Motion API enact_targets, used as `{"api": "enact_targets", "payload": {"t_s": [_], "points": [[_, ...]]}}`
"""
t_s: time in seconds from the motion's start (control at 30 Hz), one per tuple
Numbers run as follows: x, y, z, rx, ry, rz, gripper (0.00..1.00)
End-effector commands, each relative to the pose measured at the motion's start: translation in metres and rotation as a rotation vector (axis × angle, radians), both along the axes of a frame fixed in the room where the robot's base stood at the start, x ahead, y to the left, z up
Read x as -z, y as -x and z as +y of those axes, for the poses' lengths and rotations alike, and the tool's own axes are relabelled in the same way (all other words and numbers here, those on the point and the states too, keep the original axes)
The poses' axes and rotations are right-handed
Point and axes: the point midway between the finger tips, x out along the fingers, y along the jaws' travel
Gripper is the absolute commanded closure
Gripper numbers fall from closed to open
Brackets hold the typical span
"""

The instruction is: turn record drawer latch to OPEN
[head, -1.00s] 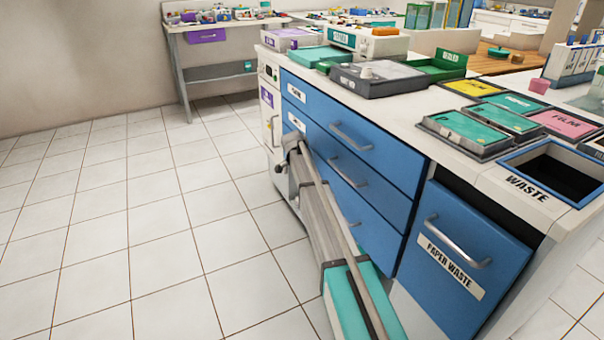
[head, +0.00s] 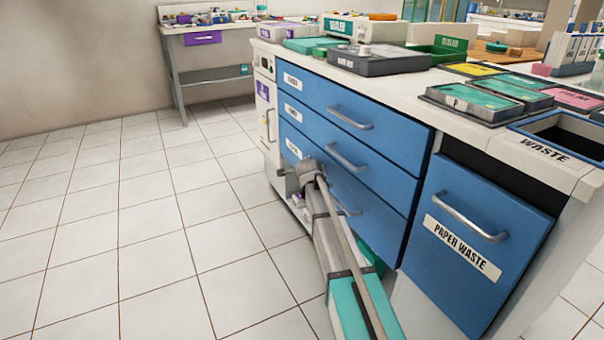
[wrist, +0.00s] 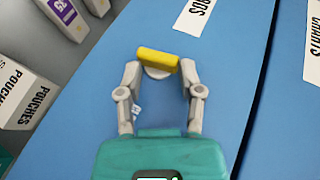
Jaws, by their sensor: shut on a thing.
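In the wrist view a yellow latch bar (wrist: 157,58) on a pale round base sits on a blue drawer front (wrist: 225,75). The bar lies nearly crosswise in the picture, tilted slightly down to the right. My gripper (wrist: 160,72) has one finger at each end of the bar and is shut on it. In the head view my arm reaches the left part of the lowest blue drawer (head: 325,185); my wrist hides the latch and fingertips there.
A second drawer front bears a CHARTS label (wrist: 312,45). White pouch boxes (wrist: 22,92) stand beside the drawer. Drawer handles (head: 349,118) stick out from the cabinet. The PAPER WASTE front (head: 475,240) is at right. The tiled floor (head: 130,220) at left is clear.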

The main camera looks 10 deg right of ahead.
Motion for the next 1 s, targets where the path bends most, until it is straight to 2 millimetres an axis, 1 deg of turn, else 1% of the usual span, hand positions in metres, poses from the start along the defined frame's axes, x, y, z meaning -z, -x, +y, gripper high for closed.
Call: {"api": "enact_targets", "payload": {"t_s": [0.03, 0.2, 0.4, 0.6, 0.97, 1.0], "points": [[0.0119, 0.0033, -0.0056, 0.009, -0.007, -0.012, 1.00], [0.0122, 0.0022, -0.0054, 0.009, -0.039, -0.108, 1.00], [0.0108, 0.0012, -0.0049, 0.008, -0.064, -0.182, 1.00], [0.0089, 0.0005, -0.0043, 0.006, -0.074, -0.214, 1.00], [0.0078, 0.0002, -0.0032, 0.006, -0.076, -0.219, 1.00], [0.0078, 0.0002, -0.0031, 0.006, -0.076, -0.219, 0.60]]}}
